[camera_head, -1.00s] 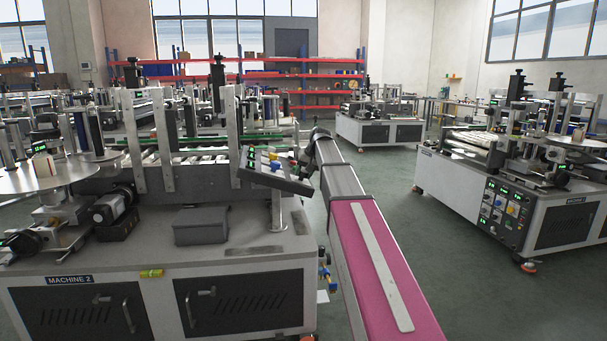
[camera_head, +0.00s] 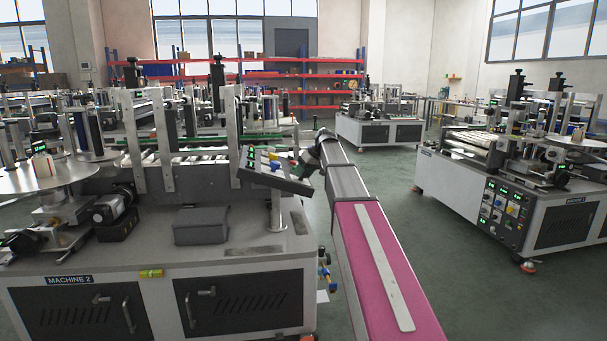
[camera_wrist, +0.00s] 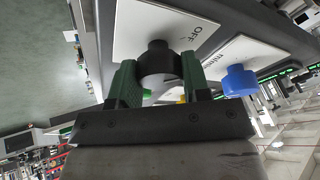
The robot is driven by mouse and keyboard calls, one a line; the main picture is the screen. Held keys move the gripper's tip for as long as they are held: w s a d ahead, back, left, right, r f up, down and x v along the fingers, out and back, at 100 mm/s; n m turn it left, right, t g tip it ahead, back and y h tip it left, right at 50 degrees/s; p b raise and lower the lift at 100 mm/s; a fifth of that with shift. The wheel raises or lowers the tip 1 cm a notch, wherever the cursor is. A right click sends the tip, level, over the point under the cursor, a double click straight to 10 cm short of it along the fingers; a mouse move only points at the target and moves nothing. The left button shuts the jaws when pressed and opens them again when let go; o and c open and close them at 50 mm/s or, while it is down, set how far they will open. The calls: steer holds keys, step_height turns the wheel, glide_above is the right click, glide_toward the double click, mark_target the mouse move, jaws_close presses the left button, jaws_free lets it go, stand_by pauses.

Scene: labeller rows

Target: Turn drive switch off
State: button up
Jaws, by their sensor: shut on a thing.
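The drive switch is a black rotary knob (camera_wrist: 158,60) on a white plate (camera_wrist: 135,22) marked "OFF" in the wrist view. My gripper (camera_wrist: 160,72) has its two green fingers closed on this knob, one on each side. In the head view the tilted control panel (camera_head: 262,178) of machine 2 stands at the front right of the machine. My gripper (camera_head: 309,166) is at the panel's right end there. The knob is hidden in that view, and its pointer position cannot be made out.
A blue knob (camera_wrist: 238,80) on its own white plate sits close to the right finger. In the head view a grey box (camera_head: 201,226) lies on the machine top. Machine 1 (camera_head: 520,200) stands at the right, with open green floor (camera_head: 420,255) between.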

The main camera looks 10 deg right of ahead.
stand_by(0.3)
steer(key=o, duration=0.9)
steer(key=shift+d+r, duration=0.1)
steer(key=v, duration=1)
steer(key=shift+s+d+r, duration=0.1)
steer(key=shift+r, duration=0.15)
